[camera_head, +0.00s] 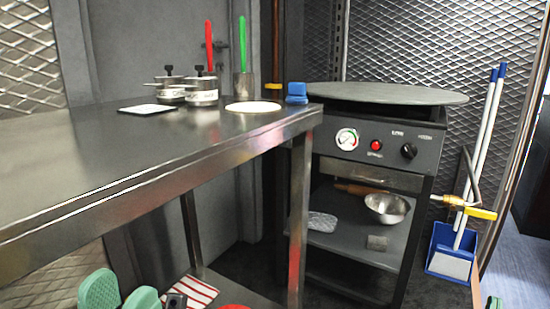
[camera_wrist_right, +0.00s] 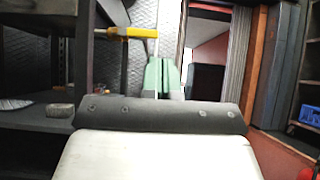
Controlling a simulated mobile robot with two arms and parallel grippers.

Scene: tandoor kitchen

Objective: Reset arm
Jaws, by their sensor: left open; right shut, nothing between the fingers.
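My left gripper (camera_head: 121,288) shows at the bottom left of the head view, with its two green finger pads apart and nothing seen between them. It is in front of and below the edge of the steel table (camera_head: 60,185). My right gripper (camera_head: 494,302) shows only as a small green tip at the bottom right edge of the head view. In the right wrist view its green fingers (camera_wrist_right: 162,77) are together, with nothing held. A dark grey bar and a white surface, probably my own parts, fill the lower part of that view.
On the table are metal pots (camera_head: 202,92), a round white disc (camera_head: 253,107) and a blue object (camera_head: 296,93). A griddle stove (camera_head: 375,140) stands right of it, with a steel bowl (camera_head: 387,208) on its shelf. A yellow valve handle (camera_head: 481,213) and blue dustpan (camera_head: 449,262) are further right.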

